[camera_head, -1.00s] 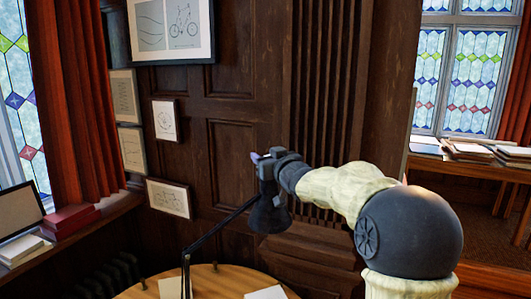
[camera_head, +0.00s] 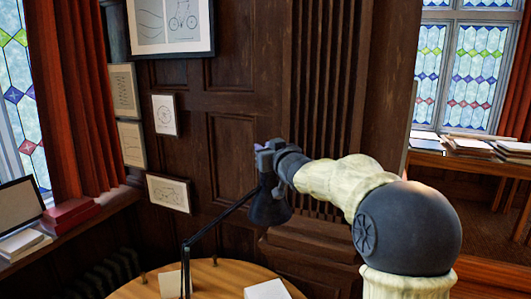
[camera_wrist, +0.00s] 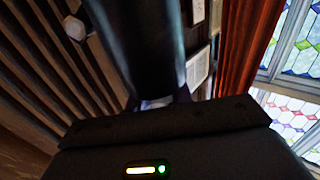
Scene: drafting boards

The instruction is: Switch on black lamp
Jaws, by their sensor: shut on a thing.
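The black lamp has a dark shade (camera_head: 268,207) on a thin jointed arm (camera_head: 222,219) that rises from a round wooden table (camera_head: 222,277). My gripper (camera_head: 264,158) is at the top of the lamp head, touching it, and is shut on it. In the wrist view the lamp's dark rounded body (camera_wrist: 140,45) fills the upper middle, right in front of my gripper (camera_wrist: 160,103). The exact contact of the fingers and any switch are hidden. I cannot tell whether the lamp is lit; no glow shows beneath the shade.
White papers (camera_head: 267,290) lie on the round table. A panelled wall with framed pictures (camera_head: 168,193) stands close behind the lamp. A windowsill with a red box (camera_head: 70,213) is at left; a desk with book stacks (camera_head: 468,147) is at right.

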